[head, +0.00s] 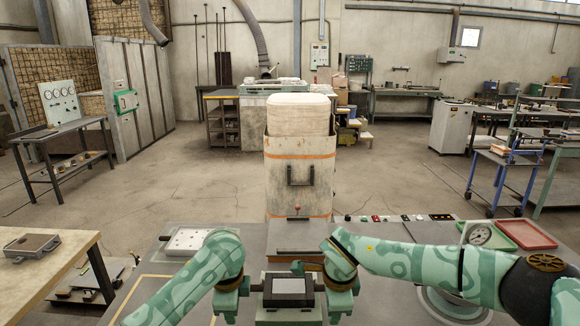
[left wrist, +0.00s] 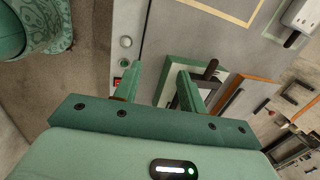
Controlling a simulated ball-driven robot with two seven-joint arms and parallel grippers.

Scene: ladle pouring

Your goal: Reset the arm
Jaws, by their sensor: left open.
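My left arm bends down from the left in the head view, and its gripper (head: 232,302) hangs left of a small box with a black rim and grey top (head: 288,287). In the left wrist view my left gripper (left wrist: 160,70) has its two green fingers apart, with nothing held between them. Beyond the fingers is a green-framed block (left wrist: 178,68) with a black handle (left wrist: 211,69). My right arm reaches in from the right, and its gripper (head: 340,300) hangs right of the box. Its fingers are too hidden to judge. I cannot make out a ladle.
A white perforated block (head: 187,241) lies on the workbench (head: 190,291) at the left. A wooden table (head: 40,280) is far left. A tall bin (head: 300,170) stands behind.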

